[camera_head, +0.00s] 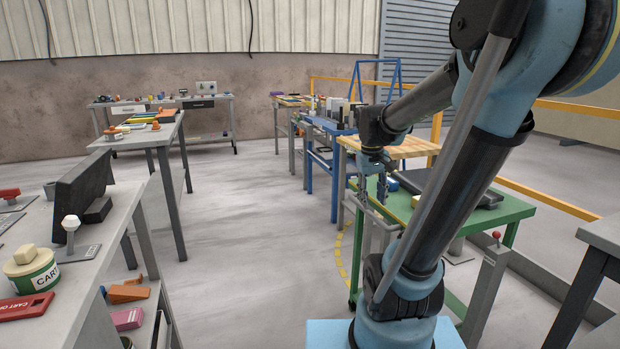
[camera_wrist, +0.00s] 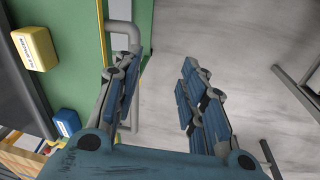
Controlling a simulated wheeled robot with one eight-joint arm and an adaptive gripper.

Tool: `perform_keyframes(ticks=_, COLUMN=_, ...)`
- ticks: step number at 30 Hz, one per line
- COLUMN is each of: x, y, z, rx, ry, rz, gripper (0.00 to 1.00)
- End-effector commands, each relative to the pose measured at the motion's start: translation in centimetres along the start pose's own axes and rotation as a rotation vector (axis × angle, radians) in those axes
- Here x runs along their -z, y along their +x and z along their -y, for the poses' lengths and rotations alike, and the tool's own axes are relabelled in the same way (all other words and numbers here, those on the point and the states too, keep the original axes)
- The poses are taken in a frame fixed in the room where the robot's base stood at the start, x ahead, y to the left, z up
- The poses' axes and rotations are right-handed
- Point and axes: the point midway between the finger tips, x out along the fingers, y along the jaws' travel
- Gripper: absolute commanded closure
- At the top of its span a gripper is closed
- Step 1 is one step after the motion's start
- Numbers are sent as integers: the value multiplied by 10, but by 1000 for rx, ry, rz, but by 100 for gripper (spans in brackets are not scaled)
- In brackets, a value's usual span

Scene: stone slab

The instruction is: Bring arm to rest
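My gripper (camera_head: 373,190) is at the end of my raised blue and black arm, over the left edge of a green-topped table (camera_head: 508,210). In the wrist view my gripper (camera_wrist: 160,80) has its two blue-padded fingers apart, with nothing between them but the floor beyond. The green tabletop (camera_wrist: 80,50) lies to the left in that view, with a grey bent rail at its edge near the left finger. Part of the table is hidden behind my arm in the head view.
A yellow block (camera_wrist: 35,48) and a blue block (camera_wrist: 67,122) lie on or beside the green table. A grey workbench (camera_head: 125,205) with a dark angled plate and a cart tin (camera_head: 32,272) stands at left. The floor (camera_head: 240,240) between the benches is clear.

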Motion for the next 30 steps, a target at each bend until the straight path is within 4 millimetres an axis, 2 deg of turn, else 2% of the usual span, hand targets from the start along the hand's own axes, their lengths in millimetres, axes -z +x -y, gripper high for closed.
perform_keyframes(ticks=1, x=-14, y=3, z=3, rx=6, ry=12, rz=-6, gripper=62)
perform_keyframes(ticks=6, x=-53, y=13, z=12, rx=25, ry=54, rz=-26, gripper=62)
perform_keyframes(ticks=18, x=-134, y=55, z=38, rx=71, ry=153, rz=-73, gripper=62)
perform_keyframes(ticks=24, x=-157, y=74, z=48, rx=89, ry=188, rz=-88, gripper=62)
perform_keyframes(ticks=30, x=-164, y=81, z=51, rx=94, ry=200, rz=-93, gripper=62)
